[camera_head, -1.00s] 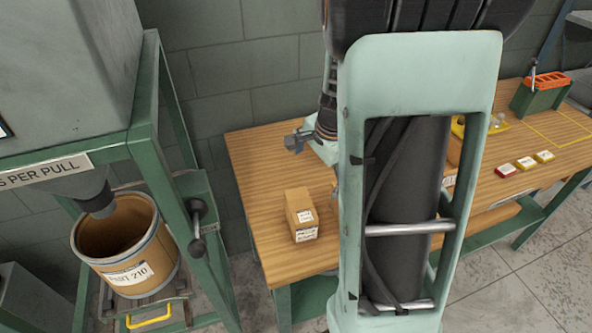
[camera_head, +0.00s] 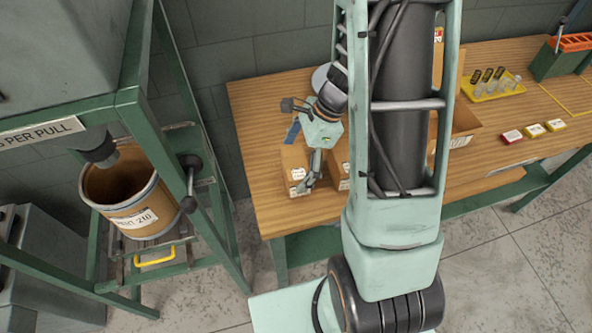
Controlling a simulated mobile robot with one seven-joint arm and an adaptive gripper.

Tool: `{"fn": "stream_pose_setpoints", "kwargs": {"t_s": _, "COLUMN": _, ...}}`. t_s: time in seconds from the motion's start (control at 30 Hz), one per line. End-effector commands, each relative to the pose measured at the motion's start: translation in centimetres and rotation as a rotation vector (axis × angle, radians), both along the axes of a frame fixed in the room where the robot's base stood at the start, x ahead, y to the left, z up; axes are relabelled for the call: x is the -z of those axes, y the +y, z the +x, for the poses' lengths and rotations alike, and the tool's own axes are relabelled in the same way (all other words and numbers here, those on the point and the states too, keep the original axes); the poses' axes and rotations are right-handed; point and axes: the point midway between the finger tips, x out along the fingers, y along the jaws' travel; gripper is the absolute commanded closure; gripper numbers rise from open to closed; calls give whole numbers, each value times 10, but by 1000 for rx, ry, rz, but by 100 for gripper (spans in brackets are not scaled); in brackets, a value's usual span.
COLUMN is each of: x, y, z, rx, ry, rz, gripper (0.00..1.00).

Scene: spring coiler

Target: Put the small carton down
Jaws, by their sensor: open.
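A small brown carton (camera_head: 293,164) with a white label stands upright on the wooden bench (camera_head: 262,205), near its front left part. My gripper (camera_head: 310,184) is open and points down just at the carton's right side. Its fingers overlap the carton's right edge in the picture, so I cannot tell whether they touch it. A second brown box (camera_head: 338,168) with a label stands just right of the gripper, partly hidden by my arm.
A larger open carton (camera_head: 464,124) stands right of my arm. Farther right are a yellow tray (camera_head: 492,88) with small parts and several coloured labelled blocks (camera_head: 512,136). A drum (camera_head: 127,202) sits in the green frame at left.

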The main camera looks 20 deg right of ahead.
Motion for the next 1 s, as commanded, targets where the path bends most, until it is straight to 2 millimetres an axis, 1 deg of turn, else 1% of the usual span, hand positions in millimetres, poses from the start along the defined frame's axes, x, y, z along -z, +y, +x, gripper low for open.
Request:
{"fn": "stream_pose_setpoints", "kwargs": {"t_s": 0.17, "x": 14, "y": 5, "z": 1, "rx": 0, "ry": 3, "rz": 0, "gripper": 0}}
{"fn": "stream_pose_setpoints", "kwargs": {"t_s": 0.4, "x": 43, "y": 15, "z": 3, "rx": 0, "ry": 2, "rz": 0, "gripper": 0}}
{"fn": "stream_pose_setpoints", "kwargs": {"t_s": 0.53, "x": 50, "y": 18, "z": 4, "rx": 0, "ry": 0, "rz": -1, "gripper": 0}}
{"fn": "stream_pose_setpoints", "kwargs": {"t_s": 0.73, "x": 50, "y": 19, "z": 4, "rx": 0, "ry": -1, "rz": -2, "gripper": 0}}
{"fn": "stream_pose_setpoints", "kwargs": {"t_s": 0.77, "x": 50, "y": 19, "z": 4, "rx": 0, "ry": -1, "rz": -2, "gripper": 1}}
{"fn": "stream_pose_setpoints", "kwargs": {"t_s": 1.0, "x": 50, "y": 19, "z": 4, "rx": 0, "ry": -1, "rz": -2, "gripper": 28}}
